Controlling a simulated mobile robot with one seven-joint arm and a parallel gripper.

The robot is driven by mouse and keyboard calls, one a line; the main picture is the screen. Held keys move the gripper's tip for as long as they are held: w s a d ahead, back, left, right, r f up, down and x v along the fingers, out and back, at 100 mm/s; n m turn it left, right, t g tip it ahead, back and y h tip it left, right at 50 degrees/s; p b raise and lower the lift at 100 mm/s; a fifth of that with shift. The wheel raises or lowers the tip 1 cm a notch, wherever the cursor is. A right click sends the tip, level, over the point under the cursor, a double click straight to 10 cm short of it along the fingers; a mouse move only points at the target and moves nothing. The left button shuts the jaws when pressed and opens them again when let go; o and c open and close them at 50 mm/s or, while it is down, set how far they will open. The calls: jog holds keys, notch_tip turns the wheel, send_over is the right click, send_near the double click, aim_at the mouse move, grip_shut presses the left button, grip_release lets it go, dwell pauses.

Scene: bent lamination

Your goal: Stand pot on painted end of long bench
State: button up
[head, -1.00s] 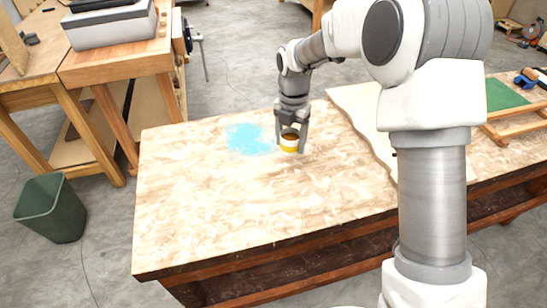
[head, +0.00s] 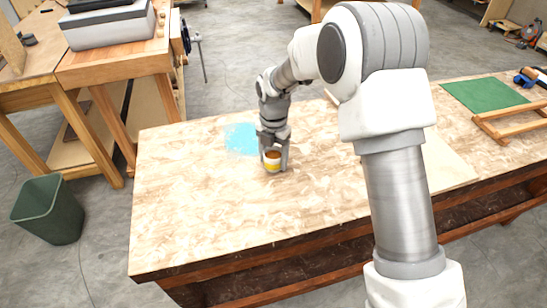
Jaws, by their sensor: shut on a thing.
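The pot (head: 272,163) is small, with a yellow and white side and a brown top. My gripper (head: 273,160) is shut on it from above and holds it upright. The pot is just right of and nearer than the light-blue paint patch (head: 241,138), over bare marbled benchtop. I cannot tell whether its base touches the top. The long bench (head: 210,215) runs from the left end, where the paint patch is, to the right behind my arm. My gripper hides a little of the patch's right edge.
A pale sheet (head: 448,165) lies on the bench behind my arm. A green mat (head: 484,95) and a wooden frame (head: 505,122) lie at the right end. A dark green bin (head: 48,210) stands on the floor at left. The bench's front left is clear.

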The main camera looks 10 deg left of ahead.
jog(key=o, duration=1.4)
jog(key=shift+f, duration=0.1)
